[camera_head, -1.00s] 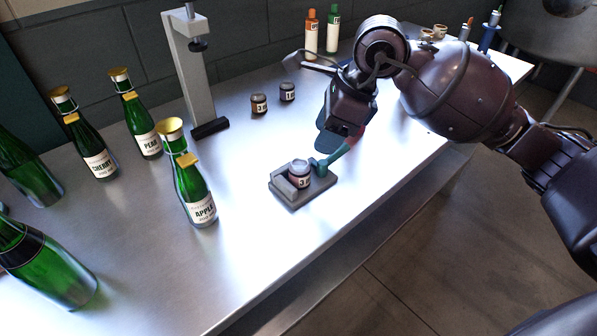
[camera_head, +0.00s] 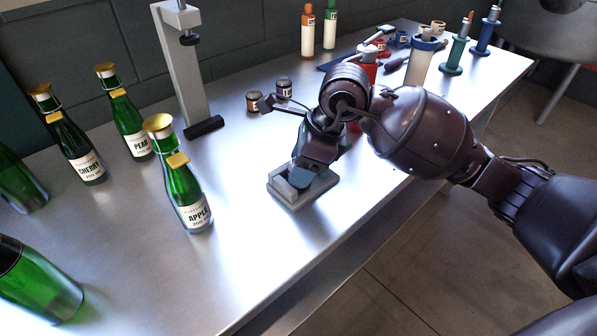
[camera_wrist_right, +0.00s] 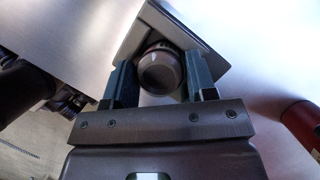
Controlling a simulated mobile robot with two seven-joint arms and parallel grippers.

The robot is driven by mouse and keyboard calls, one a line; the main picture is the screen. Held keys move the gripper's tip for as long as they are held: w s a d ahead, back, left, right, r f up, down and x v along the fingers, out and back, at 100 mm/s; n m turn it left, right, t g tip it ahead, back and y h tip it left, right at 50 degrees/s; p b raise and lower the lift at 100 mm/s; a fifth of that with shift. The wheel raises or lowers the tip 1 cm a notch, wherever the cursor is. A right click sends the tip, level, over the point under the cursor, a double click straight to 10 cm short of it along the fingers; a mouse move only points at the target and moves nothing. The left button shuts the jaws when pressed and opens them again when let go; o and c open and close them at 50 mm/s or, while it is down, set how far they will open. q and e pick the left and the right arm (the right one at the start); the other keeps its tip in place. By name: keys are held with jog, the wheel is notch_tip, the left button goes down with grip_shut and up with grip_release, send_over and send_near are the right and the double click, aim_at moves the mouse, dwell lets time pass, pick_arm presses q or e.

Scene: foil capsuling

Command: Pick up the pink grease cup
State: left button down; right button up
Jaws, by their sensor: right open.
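My right gripper (camera_head: 303,178) points down over the small grey fixture (camera_head: 283,193) on the steel table. In the right wrist view its two dark teal fingers (camera_wrist_right: 160,80) are apart, one on each side of a round, brownish-grey capped jar (camera_wrist_right: 161,70) in the fixture. Whether the fingers touch the jar I cannot tell. In the head view the gripper hides this jar. I cannot make out a clearly pink grease cup; small cups, one red (camera_head: 381,47) and one tan (camera_head: 438,27), stand at the far right, partly hidden by my arm. My left gripper is out of view.
Green bottles, including APPLE (camera_head: 190,190), PEAR (camera_head: 128,125) and CHERRY (camera_head: 75,145), stand at the left. A grey press stand (camera_head: 185,75) and two small jars (camera_head: 253,101) (camera_head: 284,88) are behind the fixture. Tools and colored holders (camera_head: 458,50) fill the far right.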

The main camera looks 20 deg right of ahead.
jog(key=shift+c, duration=0.4)
jog(key=c, duration=0.5)
jog(key=shift+r, duration=0.1)
